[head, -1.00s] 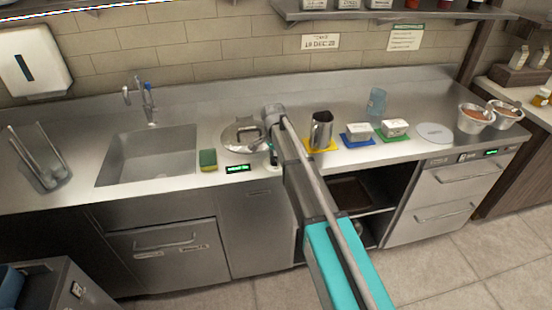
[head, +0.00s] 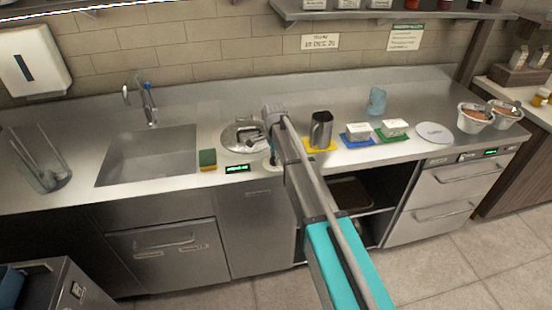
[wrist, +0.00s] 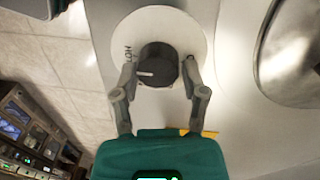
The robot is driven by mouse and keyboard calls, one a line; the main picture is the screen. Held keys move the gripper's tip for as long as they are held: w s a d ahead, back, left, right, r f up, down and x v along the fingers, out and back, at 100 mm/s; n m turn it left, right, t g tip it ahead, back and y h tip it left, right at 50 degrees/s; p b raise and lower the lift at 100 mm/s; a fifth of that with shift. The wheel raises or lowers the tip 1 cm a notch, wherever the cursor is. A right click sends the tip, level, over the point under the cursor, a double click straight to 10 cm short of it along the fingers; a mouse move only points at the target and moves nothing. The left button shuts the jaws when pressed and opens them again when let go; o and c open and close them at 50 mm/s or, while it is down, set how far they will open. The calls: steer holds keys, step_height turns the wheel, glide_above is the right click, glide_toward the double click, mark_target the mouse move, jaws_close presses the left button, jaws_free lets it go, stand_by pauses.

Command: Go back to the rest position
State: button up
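My gripper (wrist: 159,72) shows in the wrist view with its two fingers apart, one on each side of a dark control knob (wrist: 158,66). Narrow gaps show between the fingertips and the knob, so it looks open and empty. The knob sits on a round pale plate (wrist: 197,32) marked "HOT". In the head view my arm reaches forward over the counter edge, and its end is beside the round steel sauce well (head: 230,137). The fingertips are small and partly hidden there.
A green display (head: 237,169) and a sponge (head: 208,158) are left of my gripper, near the sink (head: 150,153).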

steer(key=o, duration=0.4)
steer(key=shift+w, duration=0.15)
steer(key=shift+c, duration=0.2)
steer(key=shift+s+r, duration=0.1)
steer(key=shift+s, duration=0.1)
